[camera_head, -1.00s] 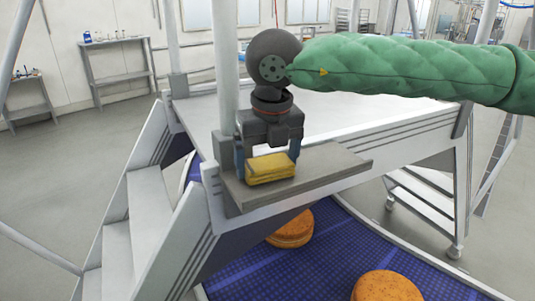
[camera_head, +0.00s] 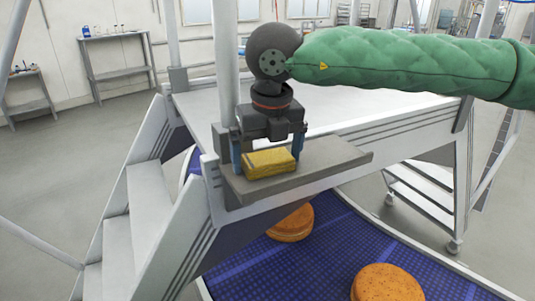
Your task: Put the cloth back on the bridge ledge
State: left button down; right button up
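The yellow folded cloth (camera_head: 270,163) lies on the grey bridge ledge (camera_head: 325,165), near its left end. My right gripper (camera_head: 268,158) points down over the cloth, with one blue-padded finger on each side of it. The fingers stand wider than the cloth, with a visible gap at the left, so the gripper looks open. The cloth appears to rest on the ledge. My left gripper is not in view.
The white bridge platform (camera_head: 350,115) lies behind the ledge, with steps (camera_head: 150,195) at the left and a post (camera_head: 227,60) close beside my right gripper. Below, a blue conveyor (camera_head: 325,245) carries round orange-brown cakes (camera_head: 388,283).

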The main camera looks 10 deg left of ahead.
aim_at(267, 157)
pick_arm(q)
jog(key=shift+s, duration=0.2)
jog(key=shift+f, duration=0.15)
pick_arm(e)
jog(key=shift+r, duration=0.1)
jog(key=shift+r+p, duration=0.1)
jog(key=shift+p, duration=0.2)
jog(key=shift+r, duration=0.2)
jog(key=shift+r+b, duration=0.45)
jog(key=shift+r, duration=0.1)
jog(key=shift+s+d+r+b, duration=0.15)
jog(key=shift+r+b, duration=0.2)
jog(key=shift+r, duration=0.35)
pick_arm(q)
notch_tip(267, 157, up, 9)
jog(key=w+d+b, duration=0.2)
jog(key=b, duration=0.1)
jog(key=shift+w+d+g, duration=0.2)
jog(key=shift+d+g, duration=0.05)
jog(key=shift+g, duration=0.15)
pick_arm(e)
notch_tip(267, 157, up, 9)
jog(key=s, duration=0.1)
jog(key=shift+d, duration=0.3)
